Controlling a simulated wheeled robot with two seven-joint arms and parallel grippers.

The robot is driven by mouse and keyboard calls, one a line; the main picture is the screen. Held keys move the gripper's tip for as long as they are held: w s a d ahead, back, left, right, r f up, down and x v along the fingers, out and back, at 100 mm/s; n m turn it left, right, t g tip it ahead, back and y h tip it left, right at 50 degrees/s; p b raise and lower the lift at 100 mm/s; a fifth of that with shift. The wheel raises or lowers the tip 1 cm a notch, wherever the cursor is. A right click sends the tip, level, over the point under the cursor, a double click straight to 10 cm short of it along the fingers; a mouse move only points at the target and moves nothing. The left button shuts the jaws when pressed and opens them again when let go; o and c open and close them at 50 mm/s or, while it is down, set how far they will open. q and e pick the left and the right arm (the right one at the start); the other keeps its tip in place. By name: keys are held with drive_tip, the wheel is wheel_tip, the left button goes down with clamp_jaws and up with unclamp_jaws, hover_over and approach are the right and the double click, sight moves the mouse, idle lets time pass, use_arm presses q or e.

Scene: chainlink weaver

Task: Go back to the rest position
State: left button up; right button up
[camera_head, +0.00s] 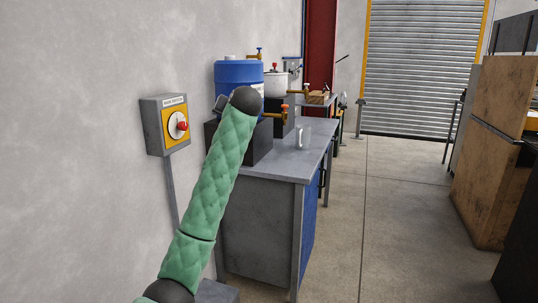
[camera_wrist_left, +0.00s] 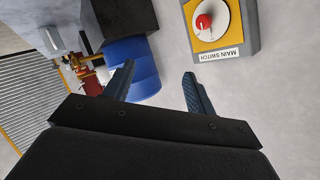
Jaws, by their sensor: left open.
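My left arm, in green padding, reaches up and forward from the bottom of the head view. In the head view the gripper is mostly hidden behind the arm's dark end joint. My right arm and gripper are not in view. The main switch box (camera_head: 165,125) is on the wall left of the arm, with a red knob on a yellow plate; it also shows upside down in the wrist view (camera_wrist_left: 246,50).
A grey workbench (camera_head: 285,165) stands right of my arm, with a blue drum (camera_head: 238,73), a mug (camera_head: 303,137) and brass taps on or above it. A wooden cabinet (camera_head: 490,150) stands at the right. The concrete floor (camera_head: 395,210) between is clear up to a roller shutter (camera_head: 415,70).

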use_arm(q)
drive_tip(key=s+d+f+m+g+h+p, duration=0.2)
drive_tip(key=s+f+h+p, duration=0.45)
drive_tip(key=s+f, duration=2.05)
drive_tip(key=s+f+g+p, duration=0.1)
drive_tip(key=s+f+g, duration=0.1)
drive_tip(key=s+f, duration=0.6)
drive_tip(key=s+a+f+g+h+p, duration=0.1)
drive_tip(key=s+f+g, duration=0.2)
drive_tip(key=s+f, duration=0.6)
drive_tip(key=s+a+f+n+g+p, duration=0.1)
drive_tip(key=s+f+g, duration=0.2)
drive_tip(key=s, duration=1.9)
wheel_tip(320, 180, down, 6)
drive_tip(key=shift+a+r, duration=0.25)
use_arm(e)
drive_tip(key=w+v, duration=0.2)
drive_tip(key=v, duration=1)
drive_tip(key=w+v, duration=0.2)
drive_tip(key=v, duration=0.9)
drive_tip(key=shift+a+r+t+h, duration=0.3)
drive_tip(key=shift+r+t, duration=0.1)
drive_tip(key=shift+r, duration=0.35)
